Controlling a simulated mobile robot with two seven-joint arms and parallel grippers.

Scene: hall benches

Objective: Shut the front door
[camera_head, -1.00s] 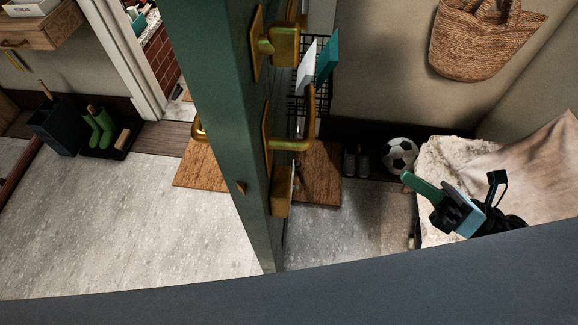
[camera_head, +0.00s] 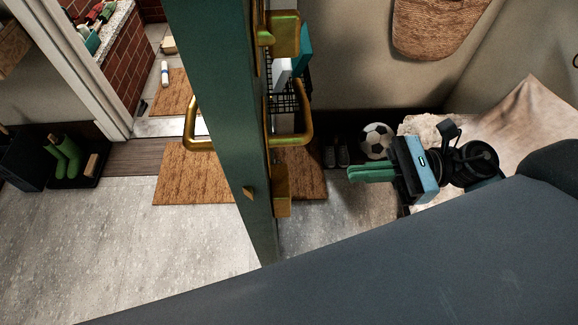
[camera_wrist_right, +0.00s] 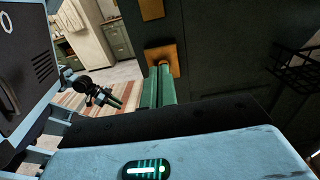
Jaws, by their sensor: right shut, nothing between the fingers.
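The green front door (camera_head: 225,130) stands open, seen nearly edge-on in the head view. It has brass pull handles on both sides; the right-hand handle (camera_head: 304,130) faces my right gripper. A brass lock box (camera_head: 285,35) sits above it. My right gripper (camera_head: 350,172) is shut and empty, its green fingers pointing left at the door, with a gap between. In the right wrist view its fingers (camera_wrist_right: 160,72) overlap brass fittings (camera_wrist_right: 165,52) on the dark door face; contact is unclear. My left gripper (camera_wrist_right: 112,100) shows small there, its jaw state unclear.
A doormat (camera_head: 190,180) lies under the door. A wire basket (camera_head: 288,92) with papers is beyond the handle. A football (camera_head: 377,140), shoes (camera_head: 337,152) and a draped bench (camera_head: 520,110) are right. Green boots (camera_head: 66,158) stand left. Grey floor (camera_head: 130,240) left of the door is clear.

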